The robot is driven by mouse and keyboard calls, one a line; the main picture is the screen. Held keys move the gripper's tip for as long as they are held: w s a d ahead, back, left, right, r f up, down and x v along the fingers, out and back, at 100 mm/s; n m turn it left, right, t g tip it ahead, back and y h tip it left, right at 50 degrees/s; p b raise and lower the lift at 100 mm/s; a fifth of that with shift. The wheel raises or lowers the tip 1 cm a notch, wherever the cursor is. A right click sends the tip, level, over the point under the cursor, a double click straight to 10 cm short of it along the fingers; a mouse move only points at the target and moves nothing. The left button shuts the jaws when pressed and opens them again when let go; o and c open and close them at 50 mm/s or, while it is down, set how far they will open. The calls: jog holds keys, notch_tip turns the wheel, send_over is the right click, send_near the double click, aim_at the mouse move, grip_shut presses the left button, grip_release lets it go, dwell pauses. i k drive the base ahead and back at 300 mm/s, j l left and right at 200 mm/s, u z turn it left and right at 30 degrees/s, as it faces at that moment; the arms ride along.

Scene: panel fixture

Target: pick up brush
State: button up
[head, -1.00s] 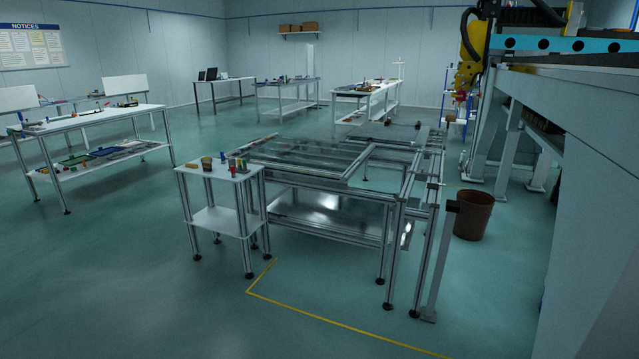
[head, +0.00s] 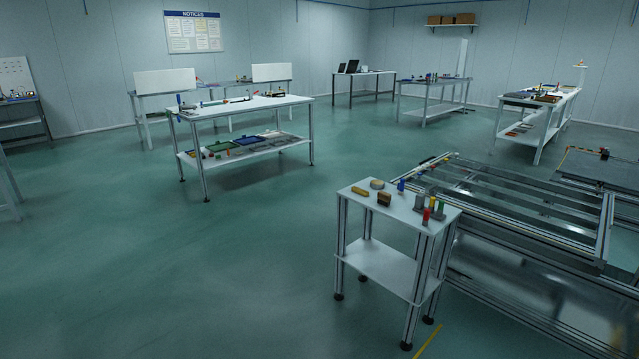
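A small white two-level table (head: 362,257) stands right of centre in the head view. Several small items are on its top. A flat yellow-brown item (head: 360,191) lies near the left edge. A brown block-like item (head: 384,199) stands to its right, and a round tan item (head: 377,184) lies behind them. I cannot tell for sure which of these is the brush; they are too small in the view. My gripper is not in view.
A metal panel frame (head: 520,238) borders that table on the right. A white workbench (head: 240,108) stands farther back. The floor at left and front is clear.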

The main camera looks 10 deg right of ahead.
aim_at(385, 198)
jog(key=i+u, duration=0.2)
jog(key=i, duration=0.85)
jog(key=i+u, duration=0.15)
jog(key=i, duration=0.85)
jog(key=i+j+z, duration=0.1)
jog(key=i+z, duration=0.15)
jog(key=i, duration=0.3)
jog(key=i+j+z, duration=0.25)
jog(key=i, duration=0.8)
